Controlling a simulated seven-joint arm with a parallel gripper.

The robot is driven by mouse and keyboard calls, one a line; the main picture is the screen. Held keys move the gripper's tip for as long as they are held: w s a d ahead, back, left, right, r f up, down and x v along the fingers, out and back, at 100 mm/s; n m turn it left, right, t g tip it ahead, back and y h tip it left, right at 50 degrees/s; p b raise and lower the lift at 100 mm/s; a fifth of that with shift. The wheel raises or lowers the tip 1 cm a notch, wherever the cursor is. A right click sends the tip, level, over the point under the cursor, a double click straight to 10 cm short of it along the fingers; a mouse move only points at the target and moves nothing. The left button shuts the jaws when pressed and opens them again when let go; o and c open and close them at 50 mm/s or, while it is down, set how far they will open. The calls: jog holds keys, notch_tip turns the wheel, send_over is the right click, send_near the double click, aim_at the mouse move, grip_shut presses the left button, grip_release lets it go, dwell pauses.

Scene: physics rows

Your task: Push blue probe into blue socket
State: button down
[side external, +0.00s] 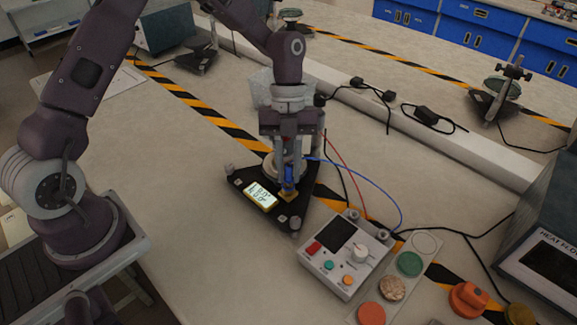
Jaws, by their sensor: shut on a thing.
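The blue probe (289,175) is upright, held in my gripper (290,166), which points down and is shut on it. Its lower end is over the black triangular base (306,209), close to a small yellow-gold piece (289,197) beside a lit display (260,196). I cannot tell whether the probe touches this piece. A blue cable (372,176) runs from near the probe in an arc to the right, down to a grey control box (345,256). I cannot make out a blue socket; the view there is small and partly covered by my gripper.
A red cable (347,171) and a black cable run close to the right of my gripper. Coloured discs lie on a pale strip (424,259) right of the box. A grey instrument (545,235) stands at the right edge. The bench left of the base is clear.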

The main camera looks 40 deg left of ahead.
jog(key=shift+f, duration=0.75)
dwell(0.4)
jog(key=c, duration=1)
grip_release()
jog(key=shift+r, duration=3.75)
